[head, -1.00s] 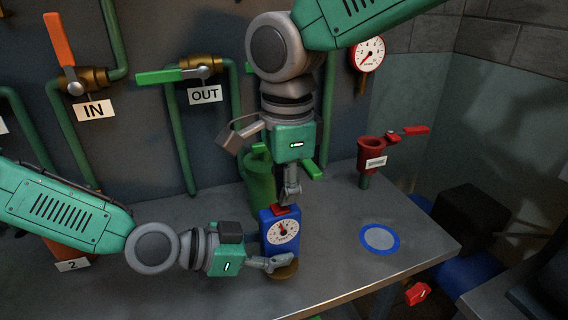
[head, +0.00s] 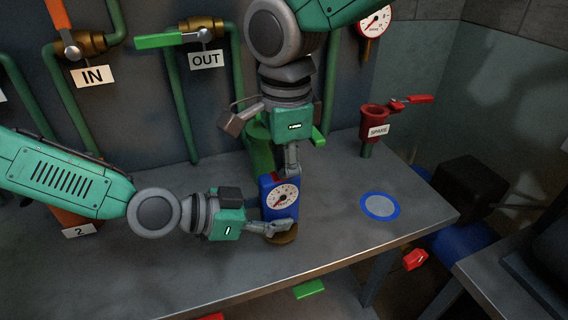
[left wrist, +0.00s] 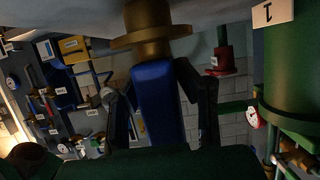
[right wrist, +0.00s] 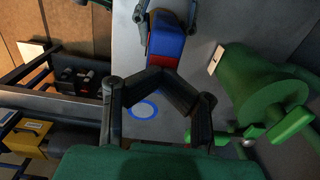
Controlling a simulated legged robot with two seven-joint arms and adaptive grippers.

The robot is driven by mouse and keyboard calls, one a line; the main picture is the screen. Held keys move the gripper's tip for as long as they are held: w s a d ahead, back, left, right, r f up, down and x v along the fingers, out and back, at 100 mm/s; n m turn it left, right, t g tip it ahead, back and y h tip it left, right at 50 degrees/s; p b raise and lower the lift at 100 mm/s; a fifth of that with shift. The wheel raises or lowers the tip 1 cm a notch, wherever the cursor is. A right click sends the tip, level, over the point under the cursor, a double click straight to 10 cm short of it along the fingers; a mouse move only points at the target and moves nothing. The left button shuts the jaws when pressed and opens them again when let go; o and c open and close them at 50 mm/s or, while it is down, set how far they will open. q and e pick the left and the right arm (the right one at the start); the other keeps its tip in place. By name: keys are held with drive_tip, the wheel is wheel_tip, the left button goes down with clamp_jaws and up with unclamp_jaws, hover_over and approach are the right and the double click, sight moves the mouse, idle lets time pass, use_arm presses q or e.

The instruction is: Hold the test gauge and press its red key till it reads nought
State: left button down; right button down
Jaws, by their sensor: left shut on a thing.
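The blue test gauge (head: 268,208) stands upright on a round brass foot (head: 284,238) on the bench, its white dial (head: 284,195) facing the head camera. The small needle seems to point lower left. My left gripper (head: 277,227) is shut on the gauge's lower body; in the left wrist view its fingers flank the blue body (left wrist: 156,105). My right gripper (head: 292,174) points down at the gauge's top, fingers together. The red key (right wrist: 165,47) shows beside these fingertips in the right wrist view; contact is unclear. In the head view the key is mostly hidden.
A green can (head: 258,150) stands close behind the gauge. A red spare funnel (head: 375,122) with a lever is at the back right. A blue-ringed disc (head: 380,206) lies flat on the bench to the right, with clear bench around it.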

drive_tip(key=shift+s+f, duration=0.15)
drive_tip(key=shift+f, duration=0.05)
wheel_tip(320, 180, up, 14)
drive_tip(key=shift+r, duration=0.15)
idle(1.0)
use_arm(q)
drive_tip(key=c, duration=1.1)
unclamp_jaws()
drive_tip(key=shift+c, duration=0.2)
drive_tip(key=shift+a, duration=0.1)
drive_tip(key=v, duration=1.2)
